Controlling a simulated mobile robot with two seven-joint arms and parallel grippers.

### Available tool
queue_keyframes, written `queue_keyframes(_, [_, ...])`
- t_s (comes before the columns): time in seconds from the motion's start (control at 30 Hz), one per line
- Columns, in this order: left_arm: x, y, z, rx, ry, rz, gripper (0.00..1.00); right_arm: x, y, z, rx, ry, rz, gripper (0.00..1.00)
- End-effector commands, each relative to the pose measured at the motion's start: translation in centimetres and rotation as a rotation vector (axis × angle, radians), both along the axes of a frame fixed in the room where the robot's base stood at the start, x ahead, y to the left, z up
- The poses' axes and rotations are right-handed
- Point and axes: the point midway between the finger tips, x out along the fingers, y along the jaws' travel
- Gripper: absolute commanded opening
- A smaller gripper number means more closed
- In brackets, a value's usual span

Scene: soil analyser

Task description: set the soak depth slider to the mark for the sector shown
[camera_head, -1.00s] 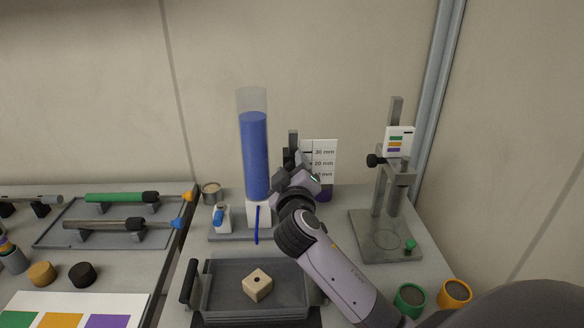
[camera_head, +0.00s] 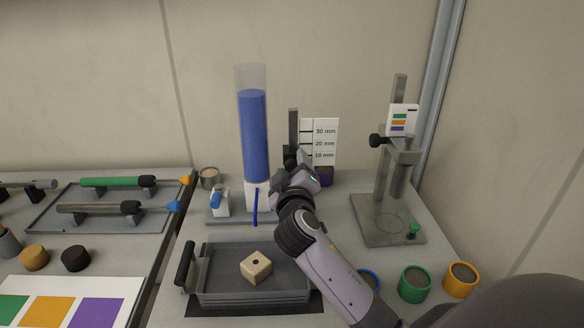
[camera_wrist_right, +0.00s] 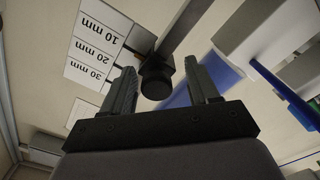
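The soak depth slider has an upright dark rail (camera_head: 293,122) beside a white scale card (camera_head: 321,132) marked 30 mm, 20 mm and 10 mm from the top. My right gripper (camera_head: 291,162) is at the foot of the rail, below the 10 mm line, and hides part of the slider. In the right wrist view the scale card (camera_wrist_right: 96,45) appears upside down. There the black slider knob (camera_wrist_right: 156,85) sits between the two open fingers of my right gripper (camera_wrist_right: 160,66), with gaps visible at its sides. My left gripper is out of view.
A clear column of blue liquid (camera_head: 254,135) stands just left of the slider. A stand (camera_head: 399,90) at right carries a card (camera_head: 402,119) with green, orange and purple bars. A grey tray (camera_head: 205,275) holding a beige block (camera_head: 256,267) is in front. Green and orange cups (camera_head: 415,284) stand at front right.

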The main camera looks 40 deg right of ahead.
Motion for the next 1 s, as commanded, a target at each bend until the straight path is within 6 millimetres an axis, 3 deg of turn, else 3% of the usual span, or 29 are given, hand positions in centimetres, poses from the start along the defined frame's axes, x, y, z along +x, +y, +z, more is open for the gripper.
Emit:
queue_keyframes(0.17, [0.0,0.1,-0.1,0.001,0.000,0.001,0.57,-0.7,0.5,-0.1,0.002,0.001,0.003,0.58])
queue_keyframes(0.6, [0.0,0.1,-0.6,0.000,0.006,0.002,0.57,-5.6,3.5,-0.1,0.002,0.001,0.001,0.58])
queue_keyframes(1.0, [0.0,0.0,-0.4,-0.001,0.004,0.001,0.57,-6.1,3.8,0.0,0.000,0.000,0.000,0.58])
